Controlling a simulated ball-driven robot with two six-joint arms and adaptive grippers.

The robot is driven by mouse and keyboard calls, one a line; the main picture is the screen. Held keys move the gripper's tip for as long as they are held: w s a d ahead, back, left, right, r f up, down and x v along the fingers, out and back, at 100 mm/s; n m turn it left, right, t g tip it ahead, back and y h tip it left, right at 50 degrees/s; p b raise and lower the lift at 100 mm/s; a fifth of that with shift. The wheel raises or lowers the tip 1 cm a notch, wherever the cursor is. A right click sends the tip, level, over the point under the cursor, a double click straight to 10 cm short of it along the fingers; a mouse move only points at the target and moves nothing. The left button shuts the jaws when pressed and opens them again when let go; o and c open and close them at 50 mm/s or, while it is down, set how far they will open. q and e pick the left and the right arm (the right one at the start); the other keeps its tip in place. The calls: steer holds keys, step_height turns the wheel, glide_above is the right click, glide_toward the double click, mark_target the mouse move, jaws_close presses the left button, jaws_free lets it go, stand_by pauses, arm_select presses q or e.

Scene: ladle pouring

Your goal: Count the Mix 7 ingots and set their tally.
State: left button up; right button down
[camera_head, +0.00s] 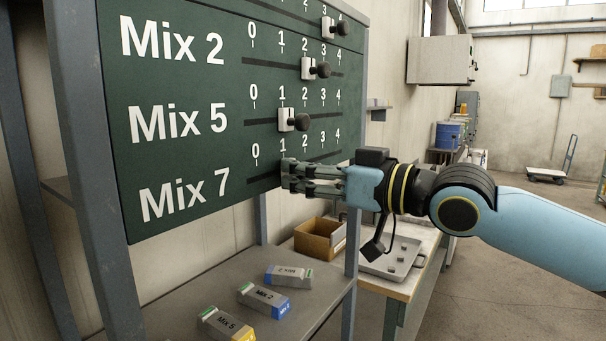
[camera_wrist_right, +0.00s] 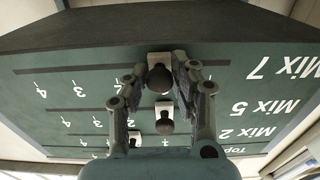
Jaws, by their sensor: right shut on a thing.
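A dark green tally board (camera_head: 150,90) has rows for Mix 2, Mix 5 and Mix 7, each with a slot under a 0 to 4 scale. My right gripper (camera_head: 286,176) is at the Mix 7 slot near the 1 mark. In the right wrist view its fingers are shut on the dark round knob of the Mix 7 slider (camera_wrist_right: 160,79); in the head view they hide this slider. Ingots lie on the grey shelf below: one marked Mix 5 (camera_head: 226,324), one Mix 2 (camera_head: 264,299), and one with upside-down lettering too small to read surely (camera_head: 288,275).
The Mix 5 slider (camera_head: 287,119) stands at 1, the Mix 2 slider (camera_head: 308,69) at about 2. Another slider (camera_head: 328,28) is above, near 3. A grey post (camera_head: 356,200) edges the board. Behind are a cardboard box (camera_head: 315,243) and a tray (camera_head: 390,268) on a table.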

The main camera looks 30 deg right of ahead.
mark_target(283, 104)
steer(key=c, duration=1.4)
jaws_free()
steer(key=shift+f, duration=0.1)
steer(key=shift+c, duration=0.2)
steer(key=shift+o, duration=1.2)
steer(key=shift+a, duration=0.15)
steer(key=shift+o, duration=0.4)
steer(key=shift+r, duration=0.2)
step_height(283, 104, up, 10)
steer(key=shift+f, duration=0.1)
arm_select(q)
steer(key=shift+w+d, duration=0.25)
steer(key=shift+w, duration=0.05)
steer(key=shift+f, duration=0.1)
